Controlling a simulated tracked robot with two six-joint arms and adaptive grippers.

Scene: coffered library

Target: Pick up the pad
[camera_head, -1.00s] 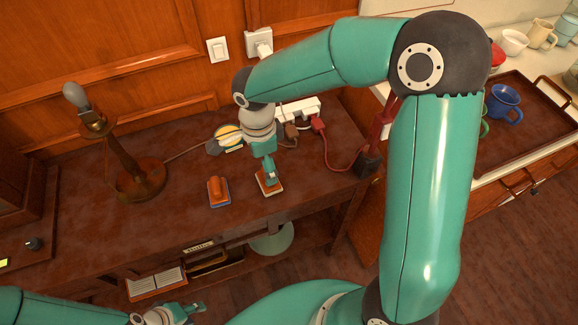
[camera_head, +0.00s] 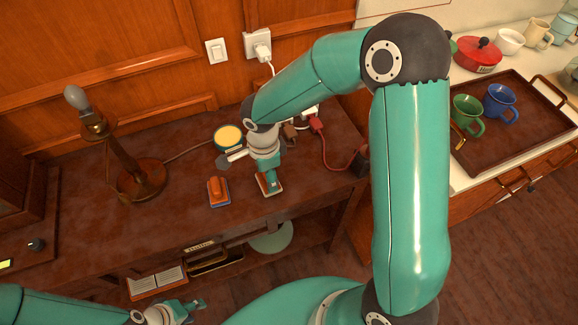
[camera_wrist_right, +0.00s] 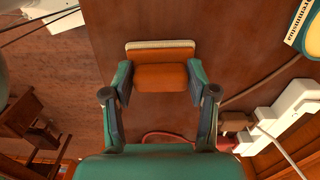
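A pad with an orange body and a pale base (camera_head: 272,190) rests on the dark wooden desk (camera_head: 90,225). My right gripper (camera_head: 268,178) reaches down over it from above. In the right wrist view, the pad's orange body (camera_wrist_right: 160,77) lies between the two fingers of my right gripper (camera_wrist_right: 160,85), which look flush against its sides. A second orange pad, with a blue base (camera_head: 218,193), lies to the left of it, apart from the gripper. My left gripper (camera_head: 196,311) is low in the head view, its fingers apart and empty.
A lamp (camera_head: 140,180) stands to the left and a yellow-topped round tin (camera_head: 229,137) behind. A white power strip (camera_wrist_right: 285,115) with plugs and a red cable lies near the right gripper. A tray (camera_head: 520,135) with mugs is on the right counter.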

